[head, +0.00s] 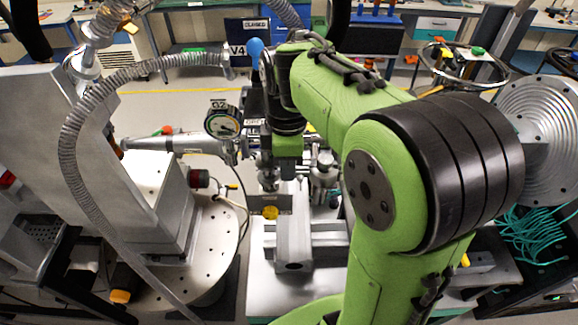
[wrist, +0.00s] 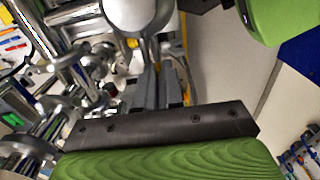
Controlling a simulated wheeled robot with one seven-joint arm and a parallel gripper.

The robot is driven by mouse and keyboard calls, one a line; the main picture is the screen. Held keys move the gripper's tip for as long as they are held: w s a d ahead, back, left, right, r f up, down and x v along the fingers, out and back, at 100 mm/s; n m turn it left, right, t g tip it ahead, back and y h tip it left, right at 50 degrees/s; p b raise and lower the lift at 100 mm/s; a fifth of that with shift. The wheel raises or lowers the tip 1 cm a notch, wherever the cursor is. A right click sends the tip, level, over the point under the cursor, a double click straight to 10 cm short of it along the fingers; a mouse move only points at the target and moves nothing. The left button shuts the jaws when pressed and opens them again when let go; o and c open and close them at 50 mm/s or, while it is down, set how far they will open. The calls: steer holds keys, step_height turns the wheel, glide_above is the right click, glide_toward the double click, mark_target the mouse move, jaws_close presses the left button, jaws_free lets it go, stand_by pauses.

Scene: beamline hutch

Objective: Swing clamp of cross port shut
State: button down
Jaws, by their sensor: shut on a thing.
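My gripper (head: 287,148) reaches down among the metal vacuum fittings in the middle of the head view. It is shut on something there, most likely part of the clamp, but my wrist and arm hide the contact. The chrome fittings of the cross (head: 322,178) show just right of my gripper. In the wrist view a shiny round chrome flange (wrist: 140,14) is at the top, with more tubes and fittings at the left.
A round gauge (head: 222,122) and a horizontal metal tube (head: 160,143) stand left of my gripper. A ribbed hose (head: 72,150) arches at the left. A grey rail (head: 293,240) lies in front; a large disc (head: 545,130) stands right.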

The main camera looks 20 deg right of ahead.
steer(key=shift+w+d+r, duration=0.1)
stand_by(0.4)
steer(key=c, duration=1.3)
jaws_free()
steer(key=shift+o, duration=0.2)
